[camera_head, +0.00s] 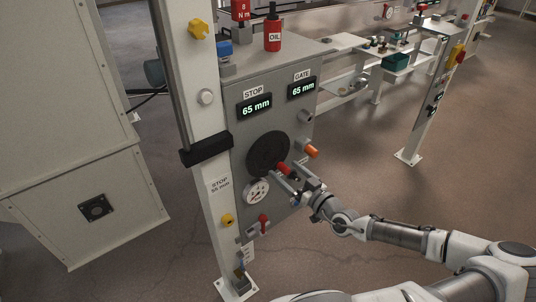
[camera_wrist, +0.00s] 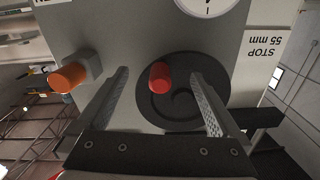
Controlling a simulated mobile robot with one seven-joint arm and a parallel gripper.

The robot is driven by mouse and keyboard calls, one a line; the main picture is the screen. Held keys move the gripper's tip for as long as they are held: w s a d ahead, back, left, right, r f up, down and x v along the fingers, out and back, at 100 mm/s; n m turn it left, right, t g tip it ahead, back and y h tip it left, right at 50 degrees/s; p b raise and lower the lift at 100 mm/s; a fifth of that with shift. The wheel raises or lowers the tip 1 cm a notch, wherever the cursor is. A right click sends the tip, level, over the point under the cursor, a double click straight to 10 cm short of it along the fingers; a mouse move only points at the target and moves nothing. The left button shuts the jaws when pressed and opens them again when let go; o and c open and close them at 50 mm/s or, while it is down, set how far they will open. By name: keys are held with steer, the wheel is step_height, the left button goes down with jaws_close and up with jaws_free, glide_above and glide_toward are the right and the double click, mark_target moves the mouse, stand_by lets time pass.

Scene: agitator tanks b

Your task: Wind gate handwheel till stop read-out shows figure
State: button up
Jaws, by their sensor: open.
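The black handwheel (camera_head: 265,152) is on the front of the grey panel (camera_head: 260,85), with a red crank knob (camera_head: 285,168) at its lower right edge. In the wrist view the handwheel (camera_wrist: 183,90) is a dark disc, and its red knob (camera_wrist: 160,76) stands between my fingers. My gripper (camera_head: 297,184) is open at the knob, with gaps on both sides. The STOP read-out (camera_head: 254,107) shows 65 mm. The GATE read-out (camera_head: 302,88) also shows 65 mm. A label (camera_head: 219,186) on the white post reads STOP 55 mm.
An orange knob (camera_head: 311,151) sits right of the handwheel, and a round gauge (camera_head: 257,191) sits below it. A red OIL can (camera_head: 273,32) stands on the panel's top. A black block (camera_head: 206,149) clasps the white post.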

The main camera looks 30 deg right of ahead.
steer(key=shift+s+d, duration=0.15)
steer(key=shift+s, duration=1.25)
steer(key=shift+s+d, duration=0.1)
steer(key=shift+s, duration=1.25)
